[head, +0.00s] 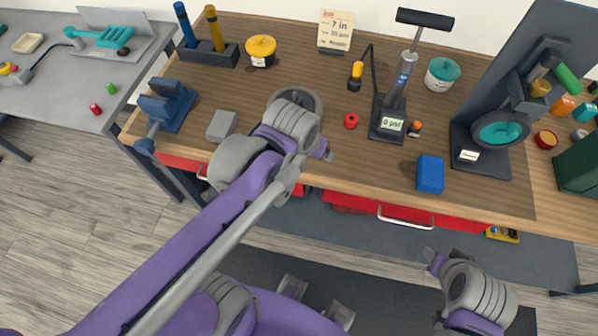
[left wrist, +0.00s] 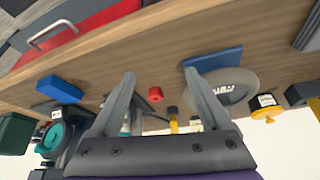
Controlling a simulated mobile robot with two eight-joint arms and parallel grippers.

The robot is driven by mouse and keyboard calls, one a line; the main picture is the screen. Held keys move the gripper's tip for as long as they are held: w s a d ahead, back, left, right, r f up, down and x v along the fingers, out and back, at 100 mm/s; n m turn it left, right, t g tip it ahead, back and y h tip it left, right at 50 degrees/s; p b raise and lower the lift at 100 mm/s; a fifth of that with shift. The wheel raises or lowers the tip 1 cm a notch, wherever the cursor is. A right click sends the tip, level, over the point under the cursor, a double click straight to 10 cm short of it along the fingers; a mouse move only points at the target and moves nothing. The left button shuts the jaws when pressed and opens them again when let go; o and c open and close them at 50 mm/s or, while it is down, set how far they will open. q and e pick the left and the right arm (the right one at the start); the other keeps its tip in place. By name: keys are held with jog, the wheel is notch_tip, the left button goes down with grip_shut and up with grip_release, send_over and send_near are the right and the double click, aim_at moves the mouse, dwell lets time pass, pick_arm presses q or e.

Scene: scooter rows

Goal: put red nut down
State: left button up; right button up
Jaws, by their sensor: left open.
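A small red nut (head: 351,120) lies on the wooden workbench (head: 385,180), left of the pump base. It also shows in the left wrist view (left wrist: 155,93), between my spread fingers in the picture. My left gripper (head: 326,152) is above the bench, just left of and nearer than the nut in the head view. In the left wrist view its two fingers (left wrist: 160,80) are apart with nothing gripped between them. The nut stands free of the fingers. My right gripper (head: 445,258) is low in front of the bench; its jaw opening is unclear.
A black pump (head: 388,122) with a "0 psi" display stands right of the nut. A blue box (head: 430,174) lies near the front edge. A wheel (head: 316,101) sits partly behind my left arm. A dark stand (head: 482,152) is at right. Bare wood lies in front of the nut.

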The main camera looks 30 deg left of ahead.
pick_arm(q)
jog(key=s+f, duration=0.5)
jog(key=s, duration=0.2)
jog(key=shift+s+a, duration=0.25)
jog(key=shift+a, duration=0.15)
